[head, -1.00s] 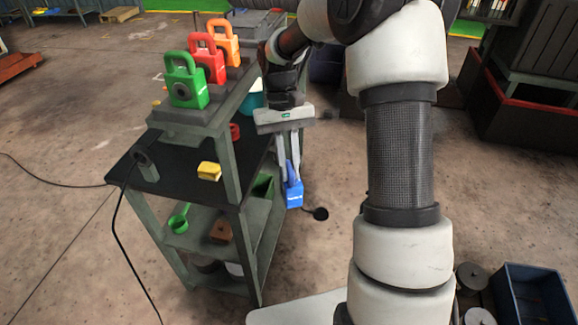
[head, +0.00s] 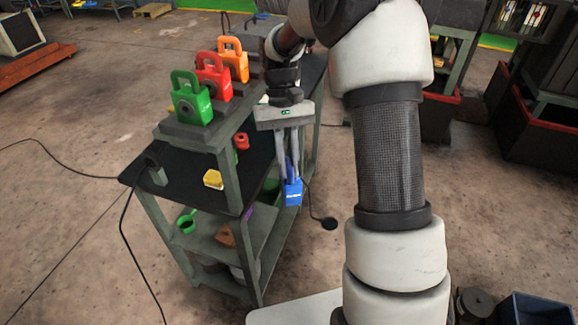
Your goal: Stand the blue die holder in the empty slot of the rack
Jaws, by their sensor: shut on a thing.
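The blue die holder (head: 293,192) hangs below my gripper (head: 290,172), whose fingers point down and are shut on it. The holder is in the air at the right side of the cart, clear of its shelves. The rack (head: 196,136) stands on the raised top of the cart. Green (head: 192,107), red (head: 214,80) and orange (head: 234,63) die holders stand upright on it in a row running away from me. I cannot make out the empty slot; my wrist and gripper cover part of the far end of the rack.
A yellow block (head: 213,180) and a red ring-like piece (head: 241,141) lie on the cart's black shelf (head: 180,182). A green cup (head: 187,222) and a brown block (head: 225,236) are on the lower shelf. A black cable hangs at the cart's left.

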